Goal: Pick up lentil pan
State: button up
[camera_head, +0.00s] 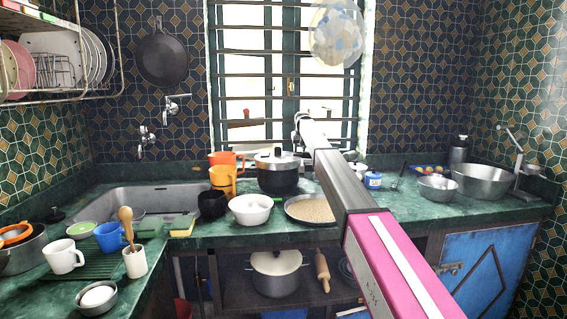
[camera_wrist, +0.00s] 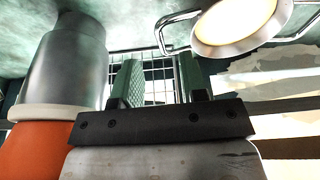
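The lentil pan (camera_head: 310,208) is a wide, shallow dark-rimmed pan filled with pale beige grains. It sits on the green counter in the head view, right of the white bowl, with my arm passing just right of it. My gripper (camera_wrist: 163,75) shows in the wrist view with its two dark fingers apart and nothing between them. In the head view my arm reaches toward the window, and the fingers cannot be made out. I cannot tell whether the pale round disc (camera_wrist: 238,22) at the top of the wrist view is the lentil pan.
A dark pot (camera_head: 277,178) stands behind the pan, with a white bowl (camera_head: 250,210) at its left. A black cup (camera_head: 212,205) and orange mugs (camera_head: 223,180) stand farther left. Window bars are behind. A metal cylinder (camera_wrist: 70,65) and an orange object (camera_wrist: 38,150) show beside my gripper.

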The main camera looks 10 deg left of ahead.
jog(key=shift+x, duration=2.7)
jog(key=shift+r, duration=0.1)
grip_shut()
